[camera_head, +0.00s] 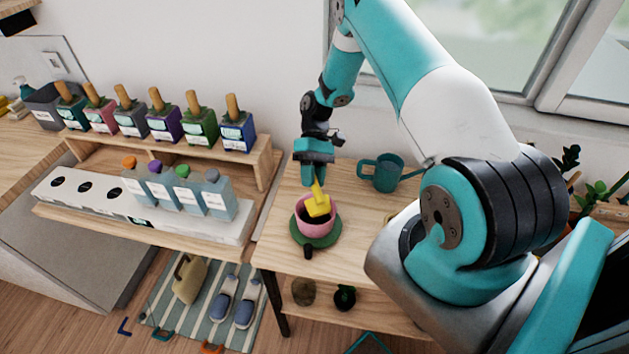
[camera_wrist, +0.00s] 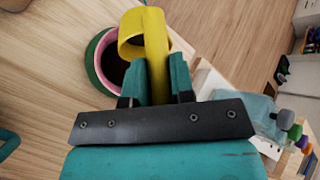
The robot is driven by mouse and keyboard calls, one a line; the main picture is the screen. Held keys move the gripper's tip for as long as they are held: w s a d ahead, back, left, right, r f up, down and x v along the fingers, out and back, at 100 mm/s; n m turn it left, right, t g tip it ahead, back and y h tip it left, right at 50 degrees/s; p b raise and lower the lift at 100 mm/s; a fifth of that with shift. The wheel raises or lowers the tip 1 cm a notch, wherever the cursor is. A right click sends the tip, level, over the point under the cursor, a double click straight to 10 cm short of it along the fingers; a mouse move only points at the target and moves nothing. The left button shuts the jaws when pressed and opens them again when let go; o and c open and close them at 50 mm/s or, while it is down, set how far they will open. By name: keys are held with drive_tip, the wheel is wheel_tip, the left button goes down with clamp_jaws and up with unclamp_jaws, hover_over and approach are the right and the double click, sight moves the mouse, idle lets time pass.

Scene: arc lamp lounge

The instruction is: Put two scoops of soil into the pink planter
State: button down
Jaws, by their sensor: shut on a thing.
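The pink planter (camera_head: 301,222) stands on a green saucer (camera_head: 326,240) on the wooden table, with dark soil showing inside. My gripper (camera_head: 317,180) is above the planter and shut on a yellow scoop (camera_head: 318,205). The scoop's head is over the planter's opening and hides part of it. In the wrist view the yellow scoop (camera_wrist: 147,35) extends from between the fingers (camera_wrist: 158,82), and the pink planter (camera_wrist: 93,52) is behind it to the left. I cannot tell whether the scoop holds soil.
A teal watering can (camera_head: 384,172) stands right of the planter. Several labelled pots with wooden-handled tools (camera_head: 160,122) line the shelf at left, above a white rack (camera_head: 150,212) with capped bottles (camera_head: 180,188). Slippers (camera_head: 244,303) lie on a striped mat below. Bare tabletop (camera_head: 350,215) lies right of the planter.

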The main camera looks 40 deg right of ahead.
drive_tip(key=shift+w+d+f+g+y+p, duration=0.2)
drive_tip(key=shift+w+g+y+p, duration=0.2)
drive_tip(key=shift+g, duration=0.2)
drive_tip(key=shift+w, duration=0.1)
idle(0.7)
